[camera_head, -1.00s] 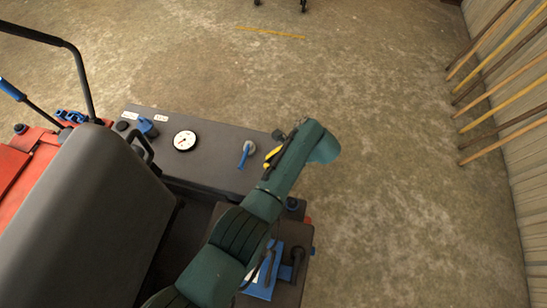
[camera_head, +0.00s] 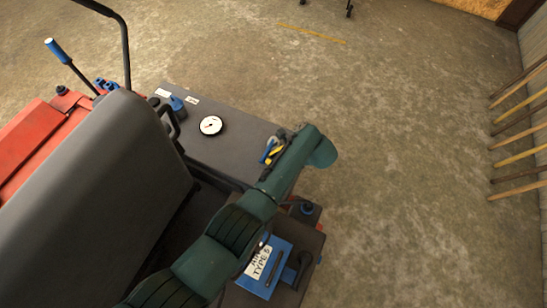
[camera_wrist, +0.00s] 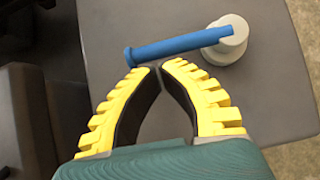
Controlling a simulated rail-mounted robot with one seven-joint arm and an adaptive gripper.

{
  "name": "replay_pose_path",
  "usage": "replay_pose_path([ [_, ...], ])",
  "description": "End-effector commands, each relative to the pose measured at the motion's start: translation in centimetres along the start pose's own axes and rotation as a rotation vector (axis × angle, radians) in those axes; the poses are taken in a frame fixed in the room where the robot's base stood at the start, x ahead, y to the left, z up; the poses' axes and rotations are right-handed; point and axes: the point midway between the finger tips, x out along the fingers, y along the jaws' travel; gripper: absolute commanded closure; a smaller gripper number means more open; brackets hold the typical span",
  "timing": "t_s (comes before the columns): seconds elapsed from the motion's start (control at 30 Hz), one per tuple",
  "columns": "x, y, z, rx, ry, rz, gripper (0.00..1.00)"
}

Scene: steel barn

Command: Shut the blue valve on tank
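The blue valve is a straight blue lever (camera_wrist: 180,45) on a round pale hub (camera_wrist: 228,42), on top of the dark grey tank (camera_head: 225,155). In the wrist view the lever reaches left from the hub, across the front of my fingertips. In the head view the blue lever (camera_head: 267,152) shows beside my gripper (camera_head: 274,153), which partly covers the valve. In the wrist view my gripper (camera_wrist: 157,68) has yellow ribbed fingers with dark inner pads. Their tips are drawn together with nothing visible between them, just short of the lever. I cannot tell whether they touch it.
A white gauge (camera_head: 210,125) and a blue cap (camera_head: 176,103) are on the tank's far left part. A grey seat (camera_head: 95,190) and a black handrail (camera_head: 125,50) stand left. A blue box (camera_head: 262,270) lies below my arm. The concrete floor right is clear.

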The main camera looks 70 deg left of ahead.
Motion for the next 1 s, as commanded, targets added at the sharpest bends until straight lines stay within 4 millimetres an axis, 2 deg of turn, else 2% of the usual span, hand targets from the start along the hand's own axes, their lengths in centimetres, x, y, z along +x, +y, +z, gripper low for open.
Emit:
replay_pose_path([
  [1.0,0.15,0.63,1.2,0.176,-0.001,-0.141,1.0],
])
